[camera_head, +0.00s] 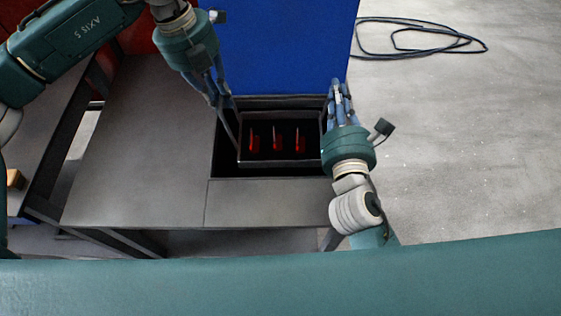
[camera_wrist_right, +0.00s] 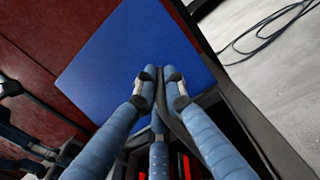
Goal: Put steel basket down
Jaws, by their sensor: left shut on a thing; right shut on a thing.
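The steel basket (camera_head: 280,163) is a dark box in the head view, with several red pieces (camera_head: 277,139) inside. It sits over or within a dark recess (camera_head: 226,166) at the right end of the grey bench; I cannot tell whether it touches the bottom. My left gripper (camera_head: 228,104) is shut on its left side. My right gripper (camera_head: 338,90) is shut on its right side. In the right wrist view my right gripper (camera_wrist_right: 160,77) has its fingers closed around a dark bar of the basket (camera_wrist_right: 174,118). The gripped spot on the left is partly hidden.
A blue panel (camera_head: 270,50) stands directly behind the basket. The grey bench top (camera_head: 140,150) to the left is clear. A dark cable (camera_head: 420,38) lies coiled on the open concrete floor at the right. A small wooden piece (camera_head: 15,180) is at the left edge.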

